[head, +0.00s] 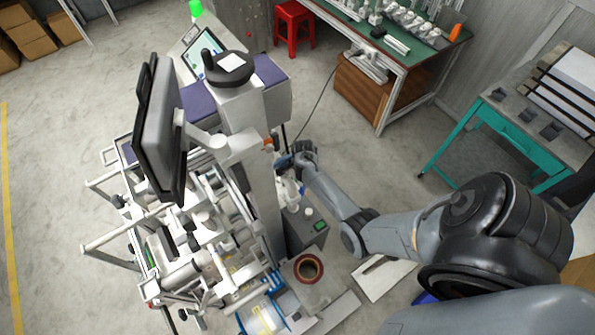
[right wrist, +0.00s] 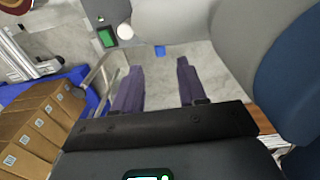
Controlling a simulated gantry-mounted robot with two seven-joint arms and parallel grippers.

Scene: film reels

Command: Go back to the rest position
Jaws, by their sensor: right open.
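My right arm reaches in from the right in the head view. Its gripper (head: 285,161) is beside the upright column of the machine (head: 262,185), and its fingers are too small there to make out. In the right wrist view the gripper (right wrist: 158,70) is open, with its two dark purple fingers apart and nothing between them. Behind the fingers is pale floor. My left gripper is not in view.
The wrist view shows cardboard boxes (right wrist: 38,118) and a green-screened box (right wrist: 107,37). A green-topped bench (head: 340,14) and teal table (head: 470,125) stand beyond open floor.

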